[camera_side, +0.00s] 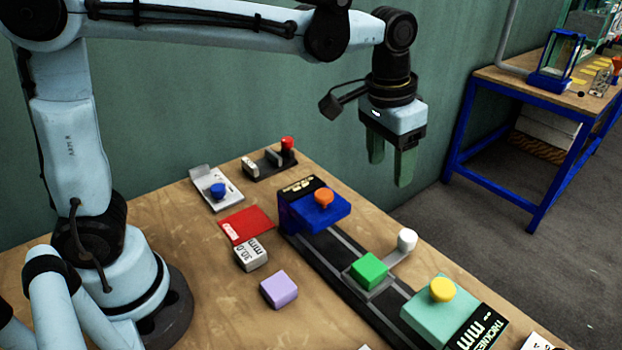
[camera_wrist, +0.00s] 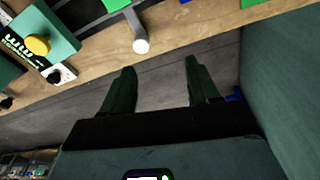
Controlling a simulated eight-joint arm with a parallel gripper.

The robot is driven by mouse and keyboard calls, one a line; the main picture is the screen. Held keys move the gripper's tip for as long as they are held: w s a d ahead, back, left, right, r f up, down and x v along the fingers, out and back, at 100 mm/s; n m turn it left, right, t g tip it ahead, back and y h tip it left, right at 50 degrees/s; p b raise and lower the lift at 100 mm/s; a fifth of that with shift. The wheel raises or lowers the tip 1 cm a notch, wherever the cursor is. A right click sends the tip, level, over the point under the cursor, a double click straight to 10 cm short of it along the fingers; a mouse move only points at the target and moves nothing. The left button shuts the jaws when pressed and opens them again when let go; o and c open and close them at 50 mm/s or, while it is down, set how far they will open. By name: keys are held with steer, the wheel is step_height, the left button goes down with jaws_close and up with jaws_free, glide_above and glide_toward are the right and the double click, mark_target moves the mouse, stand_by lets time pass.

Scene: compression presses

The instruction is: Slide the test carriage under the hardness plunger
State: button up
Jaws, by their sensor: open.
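The test carriage is a grey plate (camera_side: 385,282) with a green block (camera_side: 369,270) on it and a white knob (camera_side: 407,239) on an arm at its right. It sits on the dark rail (camera_side: 332,251) between two presses. The blue press (camera_side: 321,213) with an orange knob is at the far end. The teal press (camera_side: 438,315) with a yellow knob is at the near end. Which one is the hardness plunger I cannot read. My gripper (camera_side: 391,168) is open and empty, high above the table's right edge. In the wrist view the white knob (camera_wrist: 141,46) shows beyond the fingers.
A lilac block (camera_side: 279,289), a white "30.0 mm" block (camera_side: 251,255) and a red card (camera_side: 246,225) lie left of the rail. A blue-knobbed plate (camera_side: 217,189) and a red-knobbed device (camera_side: 270,160) stand at the back. A green wall is behind.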

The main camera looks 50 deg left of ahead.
steer(key=g, duration=0.1)
glide_above(406, 236)
steer(key=f, duration=0.2)
steer(key=shift+m+g, duration=0.3)
step_height(406, 236, down, 12)
steer(key=shift+f, duration=0.1)
jaws_close()
